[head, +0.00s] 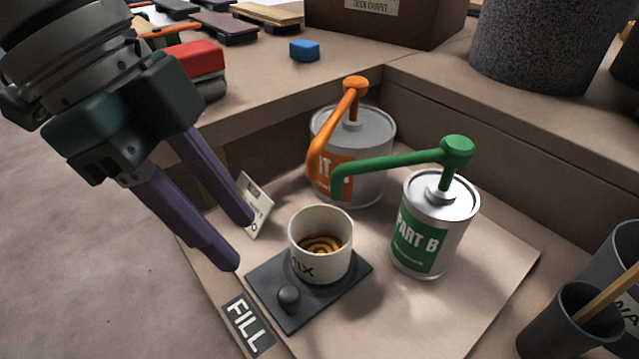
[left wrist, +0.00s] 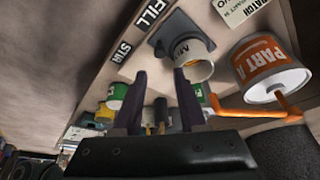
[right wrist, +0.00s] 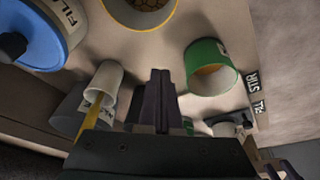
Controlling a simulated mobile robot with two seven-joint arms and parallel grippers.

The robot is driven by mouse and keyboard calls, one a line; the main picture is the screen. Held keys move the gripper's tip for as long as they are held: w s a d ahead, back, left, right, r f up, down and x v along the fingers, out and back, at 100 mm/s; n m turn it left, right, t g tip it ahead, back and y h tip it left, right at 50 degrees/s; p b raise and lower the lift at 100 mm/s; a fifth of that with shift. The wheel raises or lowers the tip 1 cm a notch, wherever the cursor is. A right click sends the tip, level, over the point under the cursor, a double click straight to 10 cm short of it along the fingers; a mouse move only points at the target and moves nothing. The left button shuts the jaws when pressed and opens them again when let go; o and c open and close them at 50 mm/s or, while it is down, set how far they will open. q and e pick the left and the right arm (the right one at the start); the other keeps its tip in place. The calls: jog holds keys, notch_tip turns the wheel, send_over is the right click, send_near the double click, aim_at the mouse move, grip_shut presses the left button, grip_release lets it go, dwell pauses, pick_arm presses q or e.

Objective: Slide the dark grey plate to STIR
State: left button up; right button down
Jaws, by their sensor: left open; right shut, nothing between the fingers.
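The dark grey plate (head: 338,297) lies flat on the board beside the FILL label (head: 246,326), with a round dark knob (head: 288,297) on its near corner. A white MIX cup (head: 312,268) stands upright on the plate, with a brown swirl inside. My left gripper (head: 244,246) is open and empty, its purple fingers above and left of the plate and cup. The plate (left wrist: 178,22) also shows in the left wrist view, with the STIR label (left wrist: 119,54) further along the edge from FILL. My right gripper (right wrist: 160,74) is shut and empty, away from the plate.
A green-pump PART B can (head: 432,235) and an orange-pump can (head: 372,135) stand behind the cup; the green spout reaches toward it. A small card (head: 257,205) stands behind the left fingers. Dark cups, one holding a stick (head: 612,290), stand at right.

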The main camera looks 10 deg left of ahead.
aim_at(289, 294)
pick_arm(q)
jog(key=b+x, duration=0.4)
jog(key=x, duration=0.6)
jog(key=shift+d+f, duration=0.1)
pick_arm(e)
jog(key=f, duration=0.4)
jog(key=shift+d+f, duration=0.2)
jog(key=shift+f, duration=0.05)
pick_arm(q)
grip_shut()
dwell(0.5)
